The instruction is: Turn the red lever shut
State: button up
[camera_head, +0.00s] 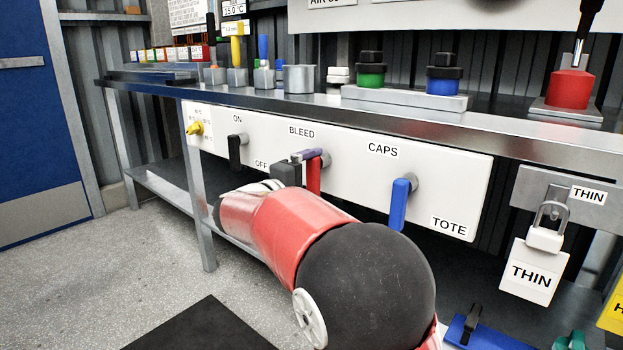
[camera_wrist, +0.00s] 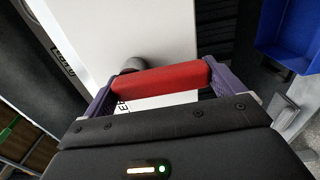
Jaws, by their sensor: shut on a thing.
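The red lever (camera_head: 313,178) sits on the white panel under the bench, below the BLEED label, and hangs down from its grey pivot. In the wrist view the red lever (camera_wrist: 160,86) spans the space between my two purple fingers, one at each end of it. My gripper (camera_wrist: 162,92) is shut on it. In the head view one purple finger of my gripper (camera_head: 309,160) shows at the lever's top; my red and black arm hides the lower finger and part of the lever's lower end.
On the same white panel (camera_head: 450,185) are a black lever (camera_head: 235,152) to the left, a yellow knob (camera_head: 194,128) farther left and a blue lever (camera_head: 399,204) to the right. A padlock (camera_head: 546,232) with a THIN tag hangs farther right. The bench edge (camera_head: 330,112) juts out above.

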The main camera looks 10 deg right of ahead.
jog(key=o, duration=1)
jog(key=shift+o, duration=0.2)
jog(key=shift+a, duration=0.1)
jog(key=v, duration=0.7)
jog(key=shift+s+a, duration=0.25)
jog(key=shift+a, duration=0.05)
